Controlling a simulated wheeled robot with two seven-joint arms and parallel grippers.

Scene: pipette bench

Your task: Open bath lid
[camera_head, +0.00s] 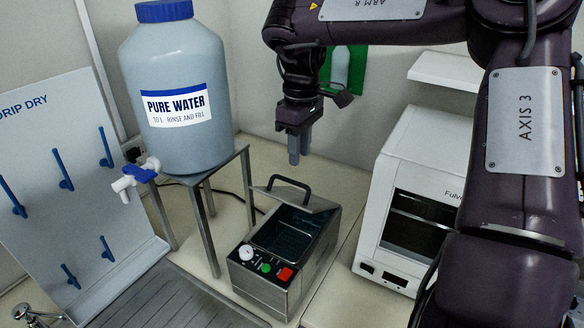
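The bath (313,265) is a metal box on the bench at the centre, with a white knob, a green button and a red button on its front panel. Its dark inside shows from above. The bath lid (312,202) is at the back of the opening and looks tilted up, with a dark bar handle (288,179) at its top. My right gripper (299,160) points down above and behind the lid handle, apart from it. Its two grey fingers overlap in this view, so any gap is hidden. It holds nothing that I can see. My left gripper is out of view.
A large pure water jug (180,75) with a tap stands on a metal stand (209,233) left of the bath. A white device (424,150) stands close on the right. A drip-dry rack (60,130) is at the far left. A white shelf (446,70) is behind.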

